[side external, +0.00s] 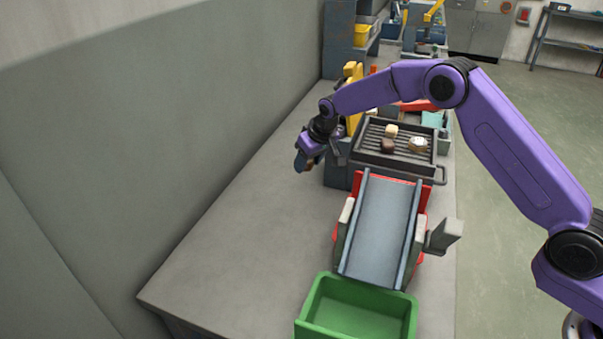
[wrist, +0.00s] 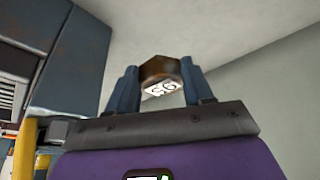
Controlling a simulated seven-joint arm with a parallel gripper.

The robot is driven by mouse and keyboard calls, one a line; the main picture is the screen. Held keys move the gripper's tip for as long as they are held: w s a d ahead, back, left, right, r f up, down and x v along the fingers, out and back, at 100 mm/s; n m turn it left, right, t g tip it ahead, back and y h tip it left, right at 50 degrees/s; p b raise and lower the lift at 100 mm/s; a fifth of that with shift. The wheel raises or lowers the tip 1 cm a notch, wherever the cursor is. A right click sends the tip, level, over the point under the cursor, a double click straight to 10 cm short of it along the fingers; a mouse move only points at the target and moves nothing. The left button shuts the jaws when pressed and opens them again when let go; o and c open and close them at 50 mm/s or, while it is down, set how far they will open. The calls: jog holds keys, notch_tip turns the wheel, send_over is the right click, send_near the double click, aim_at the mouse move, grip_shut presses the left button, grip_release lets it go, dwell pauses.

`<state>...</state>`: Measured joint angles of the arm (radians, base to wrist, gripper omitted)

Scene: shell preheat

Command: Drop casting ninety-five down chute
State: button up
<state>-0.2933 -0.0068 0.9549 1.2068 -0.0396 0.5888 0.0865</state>
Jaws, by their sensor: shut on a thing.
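My gripper (side external: 303,162) is shut on a brown casting (wrist: 160,69), which sits between the two blue-grey fingers (wrist: 160,84) in the wrist view. A white label on the casting carries dark digits that look like 95, shown turned over. In the side view the gripper is left of the grill tray and above and left of the chute (side external: 380,226), over the bench. The casting is mostly hidden there by the fingers. The chute is a grey sloping slide with raised sides, and its lower end faces a green bin (side external: 314,310).
A dark slatted grill tray (side external: 365,154) behind the chute holds a cream casting (side external: 391,131), a dark brown casting (side external: 388,146) and a pale casting (side external: 418,144). Red and grey parts flank the chute. The bench (side external: 235,250) is clear at left, beside a grey wall.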

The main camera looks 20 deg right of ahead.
jog(key=s+d+r+m+h, duration=0.1)
jog(key=s+d+r+m, duration=0.2)
jog(key=s+d+r, duration=0.75)
jog(key=s+d+r+m+h, duration=0.1)
jog(key=s+d+r+m, duration=0.25)
jog(key=s+d, duration=0.8)
jog(key=s+a+r+n+g+y, duration=0.1)
jog(key=s+a+r+n+y, duration=0.3)
jog(key=s+a+n, duration=0.75)
jog(key=a+n+g+y, duration=0.1)
jog(key=a+n+g, duration=0.3)
jog(key=a+n, duration=0.85)
jog(key=shift+n, duration=0.45)
jog(key=shift+s+f, duration=0.15)
jog(key=shift+f, duration=2.1)
jog(key=shift+s+f, duration=0.1)
jog(key=shift+f, duration=2.1)
